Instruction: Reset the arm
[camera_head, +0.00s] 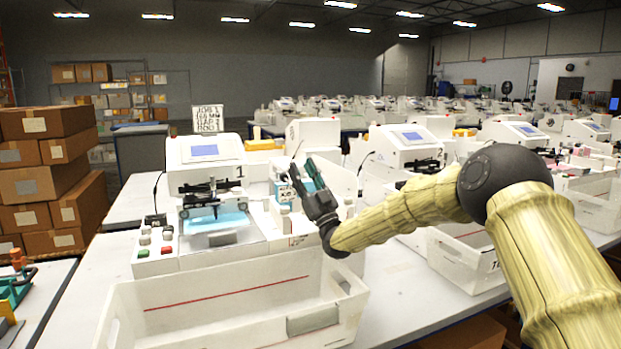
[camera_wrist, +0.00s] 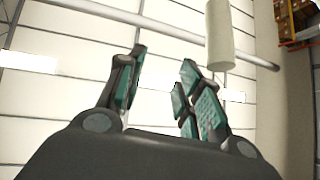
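My gripper (camera_head: 305,178) is raised in the air, above and behind the right side of the white bin in the head view, with its fingers pointing up and slightly left. In the wrist view my gripper (camera_wrist: 158,88) shows dark fingers with teal pads, spread apart with nothing between them. The wrist view faces the pale ceiling, with light fittings and a hanging white cylinder (camera_wrist: 219,40). My arm reaches in from the right side of the head view.
A pen plotter (camera_head: 203,150) labelled 1 stands on the white table left of my gripper. A white bin (camera_head: 330,320) with a red line sits in front. Another bin (camera_head: 455,262) stands to the right. Stacked cardboard boxes (camera_head: 40,185) are at the left. More plotters fill the back.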

